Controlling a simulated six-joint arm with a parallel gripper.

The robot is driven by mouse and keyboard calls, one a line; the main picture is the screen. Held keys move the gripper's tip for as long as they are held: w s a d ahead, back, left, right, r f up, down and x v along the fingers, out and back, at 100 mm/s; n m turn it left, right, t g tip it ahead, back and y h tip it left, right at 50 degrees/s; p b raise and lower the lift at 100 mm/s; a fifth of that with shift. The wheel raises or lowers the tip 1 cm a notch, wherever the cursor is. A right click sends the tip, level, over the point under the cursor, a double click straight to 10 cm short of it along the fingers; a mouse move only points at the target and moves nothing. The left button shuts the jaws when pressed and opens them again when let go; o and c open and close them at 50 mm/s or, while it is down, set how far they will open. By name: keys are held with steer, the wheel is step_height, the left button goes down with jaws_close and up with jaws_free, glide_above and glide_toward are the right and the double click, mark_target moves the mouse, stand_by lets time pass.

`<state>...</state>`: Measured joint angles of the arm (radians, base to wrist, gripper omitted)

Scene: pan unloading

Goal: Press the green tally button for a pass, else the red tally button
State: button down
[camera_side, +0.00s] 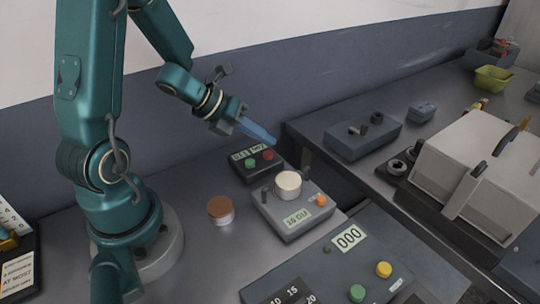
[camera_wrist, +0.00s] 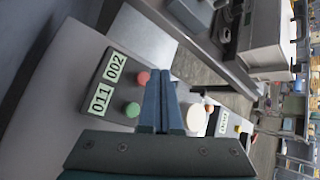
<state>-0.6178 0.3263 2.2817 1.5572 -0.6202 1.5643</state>
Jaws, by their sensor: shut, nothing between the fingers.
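The tally box (camera_side: 243,172) is a dark box with a green button (camera_side: 250,163) on the left and a red button (camera_side: 267,155) on the right. In the wrist view the green tally button (camera_wrist: 132,109) is beside a display reading 011, and the red tally button (camera_wrist: 143,77) is beside one reading 002. My gripper (camera_side: 273,140) is shut and empty, with its blue fingers above the box, near the red button's side. In the wrist view the fingertips (camera_wrist: 163,73) appear just right of the red button, apart from it.
A grey device (camera_side: 294,228) with a small display bears a cream round piece (camera_side: 288,183) and has an orange button (camera_side: 321,200). A copper-topped puck (camera_side: 220,207) stands on the bench. A front panel (camera_side: 320,262) reads 000. A gap separates the right-hand bench.

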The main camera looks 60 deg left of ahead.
steer(key=shift+r, duration=2.2)
step_height(320, 180, up, 14)
steer(key=n+t+y, duration=0.4)
steer(key=n+t, duration=0.2)
steer(key=n, duration=0.4)
glide_above(264, 160)
steer(key=w+d, duration=0.2)
steer(key=d, duration=0.1)
steer(key=s+d+f+n+g, duration=0.3)
steer(key=s+n, duration=0.4)
steer(key=n, duration=0.3)
steer(key=s+d+f+n+g+h, duration=0.1)
steer(key=s+d+f+n+g, duration=0.2)
steer(key=s+f+n+g, duration=0.2)
steer(key=s+n+g, duration=0.1)
steer(key=s+n, duration=0.2)
steer(key=n, duration=0.2)
steer(key=shift+s+f+n, duration=0.2)
steer(key=shift+f+n, duration=0.05)
steer(key=shift+n, duration=0.05)
